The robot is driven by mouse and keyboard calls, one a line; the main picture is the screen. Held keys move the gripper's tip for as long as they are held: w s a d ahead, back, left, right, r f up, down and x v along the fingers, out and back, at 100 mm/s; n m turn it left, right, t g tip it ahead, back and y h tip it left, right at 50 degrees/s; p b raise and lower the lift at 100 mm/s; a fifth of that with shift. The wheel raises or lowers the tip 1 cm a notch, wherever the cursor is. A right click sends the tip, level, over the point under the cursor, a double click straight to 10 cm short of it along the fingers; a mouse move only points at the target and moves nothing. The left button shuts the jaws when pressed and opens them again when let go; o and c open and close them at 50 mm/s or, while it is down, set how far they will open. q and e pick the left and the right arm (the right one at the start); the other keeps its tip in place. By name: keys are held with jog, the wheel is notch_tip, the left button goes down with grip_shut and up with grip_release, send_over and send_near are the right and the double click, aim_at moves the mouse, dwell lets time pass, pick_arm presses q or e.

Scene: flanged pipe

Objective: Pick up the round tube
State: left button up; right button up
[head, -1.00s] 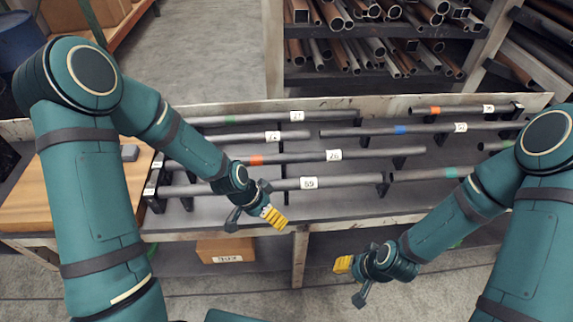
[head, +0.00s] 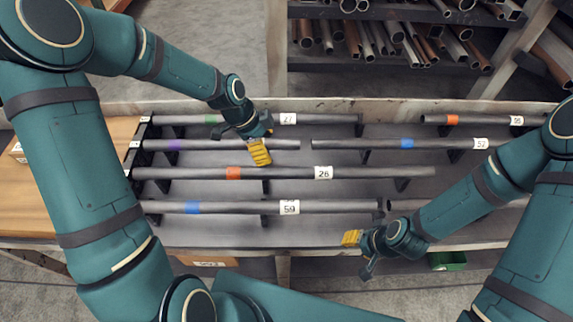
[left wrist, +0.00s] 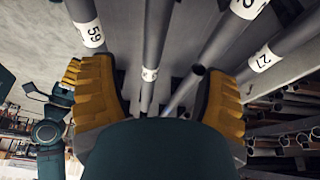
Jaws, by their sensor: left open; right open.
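Several grey tubes lie on supports on the bench, with coloured bands and number labels. In the head view, tube 27 (head: 330,119) is at the back, tube 26 (head: 385,172) in the middle, and tube 59 (head: 345,206) at the front. A tube with a purple band (head: 205,145) lies between 27 and 26. My left gripper (head: 259,152) is open and empty above the purple-banded tube and tube 26. In the left wrist view, tubes pass between and beyond its open jaws (left wrist: 155,95). My right gripper (head: 351,238) is open near the bench's front edge.
A shelf of stacked pipes (head: 390,50) stands behind. A green bin (head: 447,260) is below at the right. A wooden surface (head: 40,205) lies at the left.

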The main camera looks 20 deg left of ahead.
aim_at(281, 169)
pick_arm(q)
jog(key=x, duration=0.5)
jog(key=b+x, duration=0.1)
jog(key=x, duration=0.1)
jog(key=shift+s+d+f, duration=0.15)
jog(key=shift+s+f, duration=0.1)
jog(key=shift+f, duration=0.1)
jog(key=shift+b+x, duration=0.4)
jog(key=shift+x, duration=2)
grip_shut()
pick_arm(e)
jog(key=shift+s+f, duration=0.3)
jog(key=shift+f, duration=0.2)
jog(key=shift+s+f, duration=0.25)
jog(key=shift+f, duration=0.2)
